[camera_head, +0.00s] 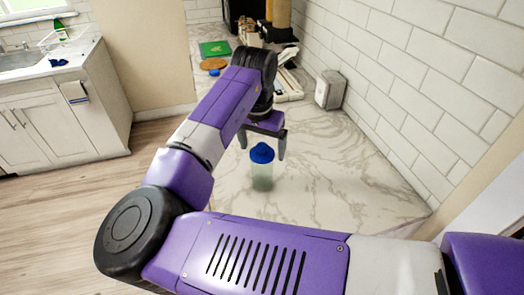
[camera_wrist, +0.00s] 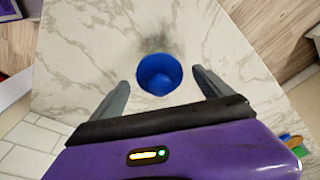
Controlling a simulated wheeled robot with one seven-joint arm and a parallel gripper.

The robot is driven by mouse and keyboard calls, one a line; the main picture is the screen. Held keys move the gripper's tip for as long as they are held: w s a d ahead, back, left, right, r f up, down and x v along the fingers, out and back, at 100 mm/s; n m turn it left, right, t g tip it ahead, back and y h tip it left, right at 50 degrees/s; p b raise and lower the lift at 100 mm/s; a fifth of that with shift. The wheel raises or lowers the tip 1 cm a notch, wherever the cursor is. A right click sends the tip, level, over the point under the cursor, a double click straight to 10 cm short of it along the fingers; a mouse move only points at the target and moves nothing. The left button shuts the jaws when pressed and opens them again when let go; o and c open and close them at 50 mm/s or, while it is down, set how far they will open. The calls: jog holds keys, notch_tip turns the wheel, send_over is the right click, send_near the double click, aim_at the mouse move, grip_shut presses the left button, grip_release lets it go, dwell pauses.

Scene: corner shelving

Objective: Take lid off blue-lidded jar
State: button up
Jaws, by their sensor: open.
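The jar (camera_head: 262,177) stands upright on the marble counter, with a pale translucent body and a blue lid (camera_head: 262,153) on top. In the wrist view the blue lid (camera_wrist: 160,73) is seen from above, and it hides most of the jar's body. My gripper (camera_head: 263,146) is open and empty, pointing down at the lid. In the wrist view its two fingers (camera_wrist: 158,84) lie to the left and right of the lid, with a gap on each side. The fingers do not appear to touch the lid.
The marble counter (camera_head: 330,180) around the jar is clear. A tiled wall (camera_head: 420,80) bounds it on the right, with a metal dispenser (camera_head: 329,90) beside it. A green board (camera_head: 214,48), a round brown board (camera_head: 213,64) and other items sit at the back.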

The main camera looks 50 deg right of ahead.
jog(key=c, duration=1.4)
jog(key=shift+r, duration=0.1)
